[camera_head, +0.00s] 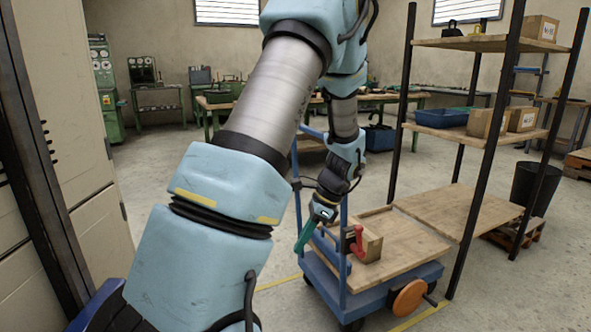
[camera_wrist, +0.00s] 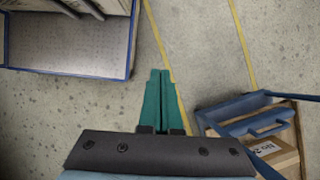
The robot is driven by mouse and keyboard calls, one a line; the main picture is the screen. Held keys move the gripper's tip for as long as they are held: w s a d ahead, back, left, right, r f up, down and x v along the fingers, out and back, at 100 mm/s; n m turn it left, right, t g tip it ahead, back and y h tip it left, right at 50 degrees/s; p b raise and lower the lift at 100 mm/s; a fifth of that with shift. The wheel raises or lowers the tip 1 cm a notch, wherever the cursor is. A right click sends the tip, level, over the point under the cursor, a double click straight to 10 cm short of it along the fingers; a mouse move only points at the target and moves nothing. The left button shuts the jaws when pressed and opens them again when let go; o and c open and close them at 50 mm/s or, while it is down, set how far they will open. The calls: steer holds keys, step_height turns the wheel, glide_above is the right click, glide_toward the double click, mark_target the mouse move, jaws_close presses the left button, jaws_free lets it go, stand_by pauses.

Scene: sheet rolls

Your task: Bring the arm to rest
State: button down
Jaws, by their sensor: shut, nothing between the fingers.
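My arm reaches out over the floor in the head view, bent, with its end hanging down beside the blue cart (camera_head: 375,283). My gripper (camera_head: 301,246) is at the cart's left side, near its upright blue posts. Its green fingers point down and to the left. In the wrist view, the two green fingers of my gripper (camera_wrist: 160,72) lie together, with nothing between them. Bare concrete floor shows around the fingertips.
A wooden block (camera_head: 372,247) with a red clamp-like part (camera_head: 356,242) sits on the cart's wooden deck. A black-post shelf (camera_head: 464,210) stands right of it. A tall cabinet (camera_head: 62,110) is at left. The wrist view shows a blue-edged grey surface (camera_wrist: 80,38) upper left.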

steer(key=s+a+r+n+t+h, duration=0.1)
steer(key=s+a+r+n+h, duration=0.3)
steer(key=n, duration=0.4)
steer(key=s+a+r+n+t+h, duration=0.1)
steer(key=s+a+r+n, duration=0.3)
steer(key=s+n, duration=0.3)
step_height(320, 180, up, 16)
steer(key=n+p, duration=0.1)
steer(key=p, duration=1.5)
steer(key=shift+w+r+n+p, duration=0.2)
steer(key=shift+n+p, duration=0.1)
steer(key=shift+p, duration=0.1)
